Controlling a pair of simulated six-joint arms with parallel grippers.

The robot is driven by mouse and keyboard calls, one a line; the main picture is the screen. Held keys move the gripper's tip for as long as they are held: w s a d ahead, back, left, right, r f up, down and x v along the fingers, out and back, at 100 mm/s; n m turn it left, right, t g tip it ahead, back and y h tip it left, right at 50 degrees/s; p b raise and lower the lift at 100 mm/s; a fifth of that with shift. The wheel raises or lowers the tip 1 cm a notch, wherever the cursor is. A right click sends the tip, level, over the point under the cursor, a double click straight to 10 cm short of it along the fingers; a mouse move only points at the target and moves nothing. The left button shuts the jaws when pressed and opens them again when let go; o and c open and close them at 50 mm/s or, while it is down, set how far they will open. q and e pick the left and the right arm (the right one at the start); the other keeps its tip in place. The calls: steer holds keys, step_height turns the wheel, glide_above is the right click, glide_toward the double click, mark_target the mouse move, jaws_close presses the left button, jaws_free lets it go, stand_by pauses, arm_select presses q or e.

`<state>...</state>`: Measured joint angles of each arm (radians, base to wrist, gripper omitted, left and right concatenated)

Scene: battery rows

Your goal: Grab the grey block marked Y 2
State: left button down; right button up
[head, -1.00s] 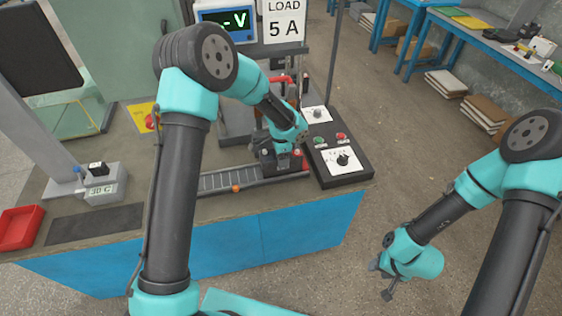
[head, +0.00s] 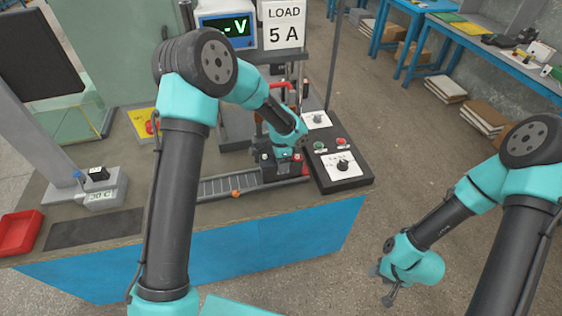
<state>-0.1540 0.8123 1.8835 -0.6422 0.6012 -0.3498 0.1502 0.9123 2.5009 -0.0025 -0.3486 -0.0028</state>
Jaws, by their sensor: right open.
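A dark grey block (head: 281,172) with a red terminal and a pale terminal on top sits at the right end of the slotted rail. I cannot read any marking on it, so I cannot tell whether it is the one marked Y 2. My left gripper (head: 278,154) is just above and behind this block. Its fingers are mostly hidden by the wrist, and whether they touch the block cannot be made out. My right gripper (head: 382,284) hangs open and empty beyond the bench's front right corner, over the floor.
The slotted rail (head: 226,187) has an orange knob at its front. A control box (head: 345,183) with a dial stands close right of the block. A voltage display (head: 226,30) and load sign stand behind. A red tray (head: 18,233) and a 30 C device (head: 101,197) are at left.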

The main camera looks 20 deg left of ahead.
arm_select(q)
step_height(320, 180, up, 2)
steer(key=shift+w+r, duration=0.1)
steer(key=shift+r, duration=0.15)
steer(key=s+d+r, duration=0.1)
steer(key=s+d, duration=0.1)
steer(key=s, duration=0.5)
steer(key=s+d+r, duration=0.1)
steer(key=s+d, duration=0.1)
steer(key=s, duration=0.6)
steer(key=shift+s+d, duration=0.15)
steer(key=shift+s, duration=0.15)
